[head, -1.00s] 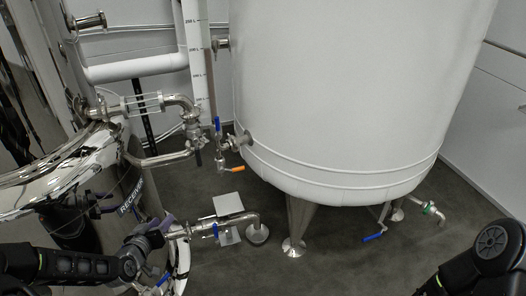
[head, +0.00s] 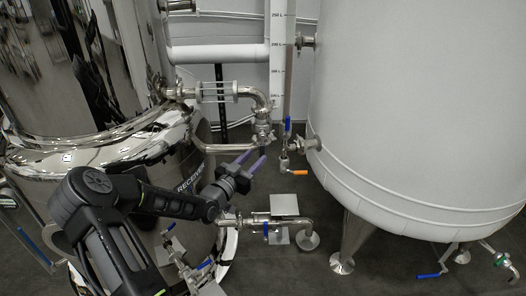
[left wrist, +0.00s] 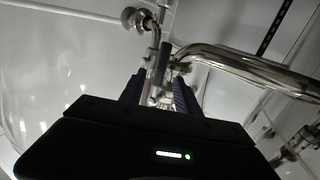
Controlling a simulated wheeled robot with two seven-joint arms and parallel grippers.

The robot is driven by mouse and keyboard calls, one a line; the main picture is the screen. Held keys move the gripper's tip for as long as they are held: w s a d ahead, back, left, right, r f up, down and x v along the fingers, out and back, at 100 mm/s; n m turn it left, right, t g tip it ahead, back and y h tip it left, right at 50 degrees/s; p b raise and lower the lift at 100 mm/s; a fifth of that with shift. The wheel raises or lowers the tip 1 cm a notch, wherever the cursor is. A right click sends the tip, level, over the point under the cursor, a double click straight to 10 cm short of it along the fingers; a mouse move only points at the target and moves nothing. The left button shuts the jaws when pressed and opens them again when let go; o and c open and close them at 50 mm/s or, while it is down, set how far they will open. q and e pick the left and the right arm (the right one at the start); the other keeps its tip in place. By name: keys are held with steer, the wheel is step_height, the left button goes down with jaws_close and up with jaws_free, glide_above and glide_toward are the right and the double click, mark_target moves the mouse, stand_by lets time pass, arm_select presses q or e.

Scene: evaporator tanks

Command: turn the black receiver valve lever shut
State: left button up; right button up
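The black receiver valve lever (head: 263,149) hangs down below a steel valve (head: 262,130) at the end of the pipe from the shiny receiver tank (head: 75,50). My left gripper (head: 252,161) reaches up from the lower left, its two purple fingers apart and their tips close beside the lever. In the left wrist view the fingers (left wrist: 158,92) stand apart, with a dark upright bar, apparently the lever (left wrist: 164,56), ahead of the gap. I cannot tell whether they touch it. My right gripper is out of view.
A large white tank (head: 415,110) on steel legs stands at the right. A small valve with blue and orange handles (head: 298,172) sits just right of my left gripper.

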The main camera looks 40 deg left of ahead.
mark_target(261, 152)
arm_select(q)
steer(key=w, duration=0.5)
steer(key=shift+w+a+b, duration=0.2)
steer(key=shift+w+b, duration=0.05)
steer(key=shift+b, duration=0.05)
jaws_close()
stand_by(1.1)
